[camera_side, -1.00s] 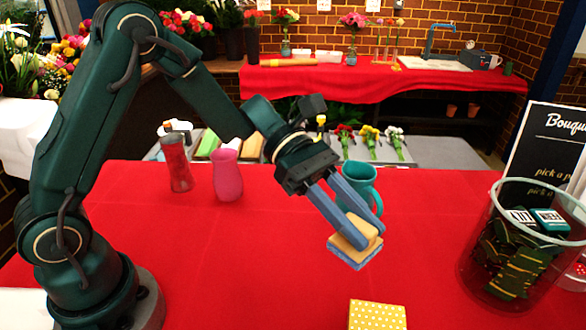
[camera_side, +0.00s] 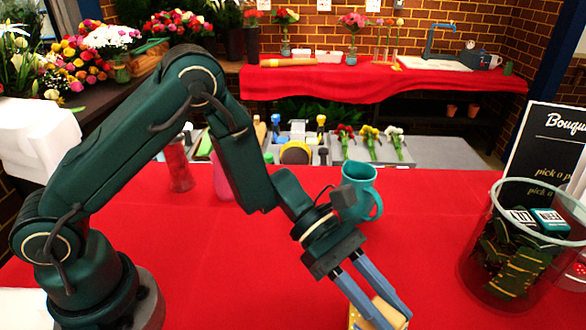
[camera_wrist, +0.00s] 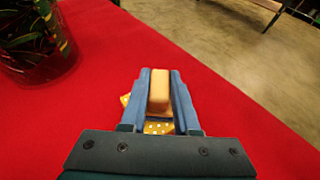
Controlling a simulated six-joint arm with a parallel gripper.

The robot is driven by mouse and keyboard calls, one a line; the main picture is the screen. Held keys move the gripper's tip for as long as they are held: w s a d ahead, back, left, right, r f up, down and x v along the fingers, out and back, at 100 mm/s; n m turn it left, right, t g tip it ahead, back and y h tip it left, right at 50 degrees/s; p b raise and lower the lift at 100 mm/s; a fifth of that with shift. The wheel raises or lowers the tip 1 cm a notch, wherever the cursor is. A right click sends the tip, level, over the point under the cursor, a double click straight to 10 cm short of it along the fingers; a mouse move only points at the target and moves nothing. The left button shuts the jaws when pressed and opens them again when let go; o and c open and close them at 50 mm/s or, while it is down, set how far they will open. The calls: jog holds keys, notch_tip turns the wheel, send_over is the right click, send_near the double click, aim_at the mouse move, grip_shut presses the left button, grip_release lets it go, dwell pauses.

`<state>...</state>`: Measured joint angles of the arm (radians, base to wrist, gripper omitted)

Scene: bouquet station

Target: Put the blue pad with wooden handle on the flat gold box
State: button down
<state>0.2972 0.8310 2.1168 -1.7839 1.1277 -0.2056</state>
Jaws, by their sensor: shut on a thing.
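My gripper (camera_side: 394,319) is at the bottom edge of the side view, shut on the wooden handle (camera_side: 388,309) of the blue pad. The tan handle also shows between the blue fingers in the wrist view (camera_wrist: 159,90). The blue pad itself is hard to make out under the handle and fingers. The flat gold box (camera_wrist: 158,128) with white dots lies beneath the handle in the wrist view, partly covered. In the side view only a sliver of the box (camera_side: 352,317) shows. I cannot tell whether the pad touches the box.
A clear bin (camera_side: 468,265) with dark green items stands at the right. A teal mug (camera_side: 357,190) stands behind my gripper, and a red tumbler (camera_side: 179,168) and a pink vase (camera_side: 221,182) stand at the back left. The red cloth (camera_side: 220,270) between is clear.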

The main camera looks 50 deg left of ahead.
jog(key=shift+f, duration=0.1)
jog(key=c, duration=0.7)
grip_release()
jog(key=shift+o, duration=0.2)
